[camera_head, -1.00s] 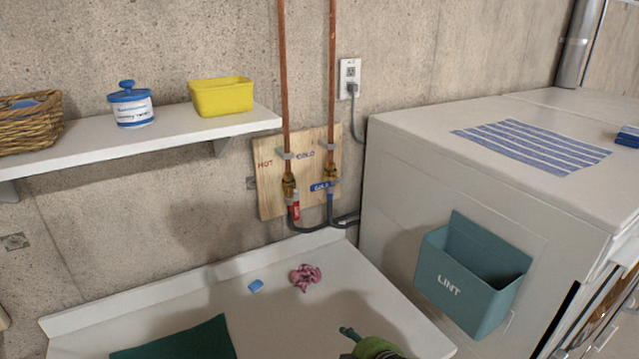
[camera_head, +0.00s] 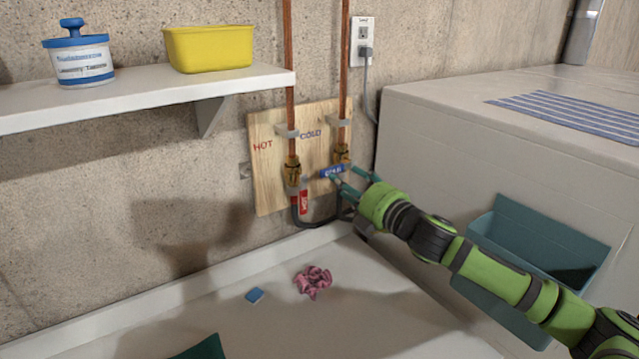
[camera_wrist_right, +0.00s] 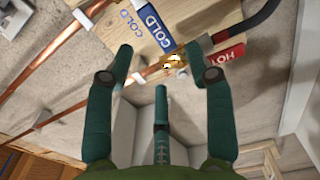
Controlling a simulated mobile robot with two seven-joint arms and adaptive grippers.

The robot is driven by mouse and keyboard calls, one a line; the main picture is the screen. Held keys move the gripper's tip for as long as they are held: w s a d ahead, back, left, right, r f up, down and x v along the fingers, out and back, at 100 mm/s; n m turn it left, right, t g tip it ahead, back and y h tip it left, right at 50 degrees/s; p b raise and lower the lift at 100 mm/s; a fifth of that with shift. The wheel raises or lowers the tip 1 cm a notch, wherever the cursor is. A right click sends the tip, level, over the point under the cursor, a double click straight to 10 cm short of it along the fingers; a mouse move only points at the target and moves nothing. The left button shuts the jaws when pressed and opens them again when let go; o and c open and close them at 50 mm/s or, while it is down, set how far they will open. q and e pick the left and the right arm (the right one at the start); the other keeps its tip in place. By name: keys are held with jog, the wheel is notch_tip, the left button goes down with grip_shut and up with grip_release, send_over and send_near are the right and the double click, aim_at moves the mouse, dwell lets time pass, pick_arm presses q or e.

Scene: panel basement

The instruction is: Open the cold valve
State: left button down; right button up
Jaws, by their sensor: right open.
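The cold valve (camera_head: 342,153) is brass, on the right copper pipe in front of a wooden board (camera_head: 262,185) marked HOT and COLD. Its blue handle (camera_head: 331,172) lies crosswise to the pipe; it also shows in the right wrist view (camera_wrist_right: 153,27). The hot valve (camera_head: 292,170) is to its left, with a red handle (camera_head: 303,202) pointing down. My right gripper (camera_head: 350,183) is open just in front of the cold valve. In the right wrist view, the blue handle is ahead of the spread fingers, and I cannot tell if they touch it.
A shelf (camera_head: 150,97) holds a yellow bin (camera_head: 208,48) and a tub (camera_head: 78,55). A white appliance (camera_head: 440,125) with a teal lint bin (camera_head: 570,236) stands right.

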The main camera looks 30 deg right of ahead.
aim_at(329, 171)
jog(key=w+p, duration=0.1)
jog(key=w, duration=0.1)
jog(key=w+p, duration=0.1)
jog(key=w, duration=0.1)
jog(key=w+a+p, duration=0.1)
jog(key=w, duration=0.1)
jog(key=shift+w+r+p, duration=0.1)
jog(key=shift+p, duration=0.25)
jog(key=shift+w, duration=0.15)
jog(key=shift+c, duration=0.4)
grip_shut()
pick_arm(q)
jog(key=shift+g, duration=0.3)
jog(key=s+r, duration=0.1)
jog(key=s, duration=0.1)
jog(key=s+r, duration=0.1)
jog(key=r, duration=0.1)
jog(key=shift+s+d, duration=0.2)
jog(key=shift+s, duration=0.2)
